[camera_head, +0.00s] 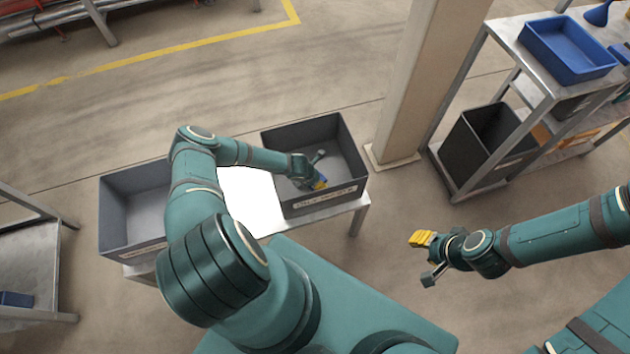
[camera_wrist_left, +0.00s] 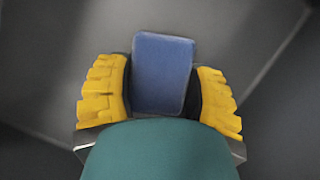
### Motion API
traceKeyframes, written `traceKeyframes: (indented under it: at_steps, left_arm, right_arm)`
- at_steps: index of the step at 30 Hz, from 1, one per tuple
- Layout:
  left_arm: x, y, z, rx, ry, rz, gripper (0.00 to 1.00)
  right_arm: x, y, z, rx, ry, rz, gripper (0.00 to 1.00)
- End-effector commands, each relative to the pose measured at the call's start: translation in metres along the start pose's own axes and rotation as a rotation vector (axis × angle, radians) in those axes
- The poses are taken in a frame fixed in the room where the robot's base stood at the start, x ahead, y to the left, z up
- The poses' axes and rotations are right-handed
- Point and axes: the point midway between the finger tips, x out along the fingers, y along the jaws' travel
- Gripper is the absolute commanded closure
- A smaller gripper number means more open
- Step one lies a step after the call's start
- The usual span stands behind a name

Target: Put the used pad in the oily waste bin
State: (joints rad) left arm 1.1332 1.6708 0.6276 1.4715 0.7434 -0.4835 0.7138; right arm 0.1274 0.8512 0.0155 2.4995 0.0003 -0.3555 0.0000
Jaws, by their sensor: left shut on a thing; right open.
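The used pad, a flat blue block, is between the yellow fingers of my left gripper (camera_head: 317,181). In the left wrist view the pad (camera_wrist_left: 163,72) sits between the two fingers with the grey bin floor behind it. In the head view the gripper and pad are inside the right-hand grey bin (camera_head: 350,160), whose front label seems to read oily waste. I cannot tell whether the pad touches the bin floor. My right gripper (camera_head: 427,257) is open and empty over the floor, right of the bins.
A second grey bin (camera_head: 122,205) stands left on the same bench, with a white sheet-like area (camera_head: 250,203) between the bins. A pillar (camera_head: 408,90) stands behind to the right. A shelf trolley at right carries a blue tray (camera_head: 568,50) and a dark bin (camera_head: 482,140).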

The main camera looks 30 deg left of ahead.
Motion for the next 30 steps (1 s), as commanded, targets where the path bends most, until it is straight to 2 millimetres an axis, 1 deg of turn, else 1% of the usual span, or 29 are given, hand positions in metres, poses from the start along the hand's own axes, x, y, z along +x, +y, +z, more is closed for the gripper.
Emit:
traceKeyframes:
  at_steps: [6, 9, 10, 12, 23, 26, 29, 30]
  left_arm:
    - [-0.001, 0.001, 0.001, 0.001, -0.001, 0.001, 0.77]
    - [0.002, 0.001, 0.0, 0.001, -0.001, 0.001, 0.77]
    - [0.002, 0.001, 0.0, 0.001, -0.001, 0.001, 0.34]
    - [0.001, 0.001, 0.0, 0.001, -0.001, 0.001, 0.12]
    - [-0.001, 0.001, 0.001, 0.0, -0.001, 0.001, 0.12]
    - [-0.011, 0.002, 0.002, 0.0, -0.001, 0.002, 0.12]
    - [-0.029, 0.002, 0.002, 0.002, -0.001, 0.002, 0.12]
    - [-0.037, 0.002, 0.002, 0.001, 0.0, 0.003, 0.12]
  right_arm:
    - [-0.001, 0.0, 0.0, 0.0, 0.0, 0.0, 0.59]
    - [0.002, 0.001, 0.0, 0.0, 0.001, 0.0, 0.59]
    - [0.001, 0.0, 0.0, 0.0, 0.001, 0.0, 0.59]
    - [0.001, 0.0, 0.0, 0.0, 0.001, 0.0, 0.59]
    - [-0.001, -0.001, 0.0, 0.0, 0.0, 0.0, 0.59]
    - [-0.005, -0.002, 0.0, 0.0, -0.001, 0.0, 0.59]
    - [-0.012, -0.005, 0.001, 0.001, -0.004, 0.0, 0.59]
    - [-0.015, -0.006, 0.001, 0.001, -0.006, 0.0, 0.59]
